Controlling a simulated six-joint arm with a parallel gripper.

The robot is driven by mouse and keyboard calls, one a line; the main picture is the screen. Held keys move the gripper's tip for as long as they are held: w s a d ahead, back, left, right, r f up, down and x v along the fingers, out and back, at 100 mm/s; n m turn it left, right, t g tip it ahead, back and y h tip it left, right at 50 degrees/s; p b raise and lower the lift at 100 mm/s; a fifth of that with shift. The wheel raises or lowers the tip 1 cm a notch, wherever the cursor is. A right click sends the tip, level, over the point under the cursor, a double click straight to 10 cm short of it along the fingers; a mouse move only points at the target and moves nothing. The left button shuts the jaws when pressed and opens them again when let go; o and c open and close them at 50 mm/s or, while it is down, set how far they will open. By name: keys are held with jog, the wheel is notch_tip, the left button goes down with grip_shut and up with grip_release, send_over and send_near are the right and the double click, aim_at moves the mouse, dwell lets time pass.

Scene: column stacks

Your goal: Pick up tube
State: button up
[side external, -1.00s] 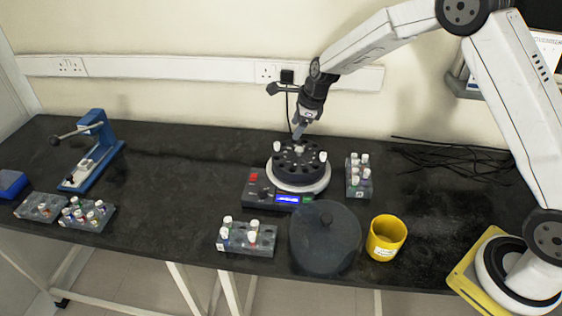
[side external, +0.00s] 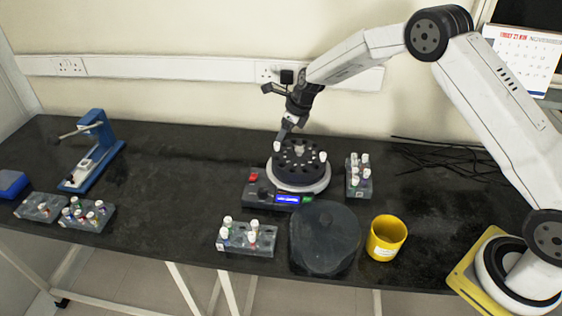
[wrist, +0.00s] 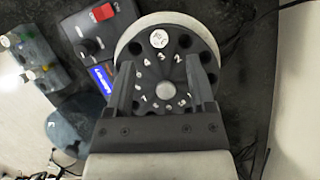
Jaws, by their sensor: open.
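A dark round centrifuge rotor (side external: 297,172) with numbered holes sits on the centrifuge. A white-capped tube (side external: 277,146) stands in it at the back left, and another white-capped tube (side external: 323,157) stands at its right edge. My gripper (side external: 284,133) is above the left tube, pointing down, and looks apart from it. In the wrist view, my gripper (wrist: 160,62) has its two fingers spread with nothing between the tips. One marked white cap (wrist: 159,38) shows just beyond the tips, lined up between them. The other tube is not clear in the wrist view.
The centrifuge's panel has a red switch (side external: 254,177) and a lit blue display (side external: 287,198). A round dark lid (side external: 325,238) and a yellow cup (side external: 386,238) are in front. Tube racks stand at front (side external: 262,242) and right (side external: 358,184).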

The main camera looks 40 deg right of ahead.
aim_at(277, 144)
jog(key=shift+f, duration=0.15)
jog(key=shift+x, duration=2.5)
jog(key=shift+w+a, duration=0.1)
grip_shut()
